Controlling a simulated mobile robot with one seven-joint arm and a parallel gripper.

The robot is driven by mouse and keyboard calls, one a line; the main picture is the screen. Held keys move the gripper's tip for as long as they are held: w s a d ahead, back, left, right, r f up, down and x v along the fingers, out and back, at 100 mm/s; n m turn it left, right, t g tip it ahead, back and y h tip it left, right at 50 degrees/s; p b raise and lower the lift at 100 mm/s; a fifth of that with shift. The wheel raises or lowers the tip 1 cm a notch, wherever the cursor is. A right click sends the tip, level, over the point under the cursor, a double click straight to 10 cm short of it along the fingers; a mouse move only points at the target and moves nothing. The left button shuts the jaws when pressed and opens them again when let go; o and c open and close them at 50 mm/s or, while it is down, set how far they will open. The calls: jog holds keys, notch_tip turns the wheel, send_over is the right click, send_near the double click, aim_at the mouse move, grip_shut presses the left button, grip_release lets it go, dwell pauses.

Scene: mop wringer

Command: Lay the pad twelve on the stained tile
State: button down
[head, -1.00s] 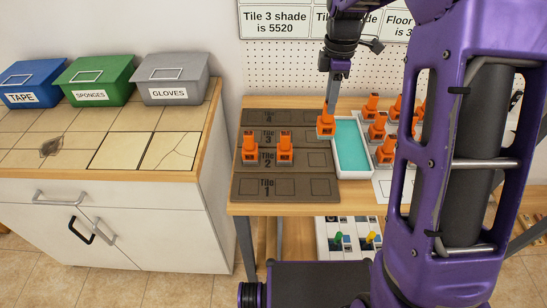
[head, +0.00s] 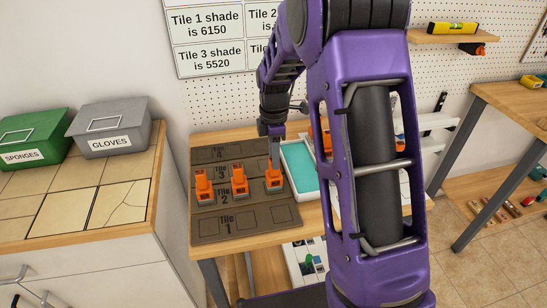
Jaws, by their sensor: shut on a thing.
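My gripper (head: 274,158) points down and is shut on an orange-handled pad (head: 273,178) at the right end of the Tile 2 row of the dark mat (head: 245,222). I cannot tell whether this pad touches the mat. Two like pads, a left one (head: 203,188) and a middle one (head: 239,181), stand upright in that row. No number is readable on any pad, so I cannot tell which is pad twelve. The tiled counter (head: 60,212) at left shows plain tiles and a cracked tile (head: 122,203). The stained tile is outside the current view.
A tray of teal liquid (head: 299,167) lies right of the mat, with more orange pads partly hidden behind my arm. Green (head: 35,138) and grey (head: 108,127) bins stand along the counter's back. A gap separates counter and bench. A shade sign (head: 210,35) hangs above.

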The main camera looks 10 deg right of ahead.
jog(key=shift+f, duration=0.15)
jog(key=shift+f, duration=0.15)
jog(key=c, duration=0.6)
grip_release()
notch_tip(320, 180, up, 12)
jog(key=p, duration=0.1)
jog(key=shift+r, duration=0.2)
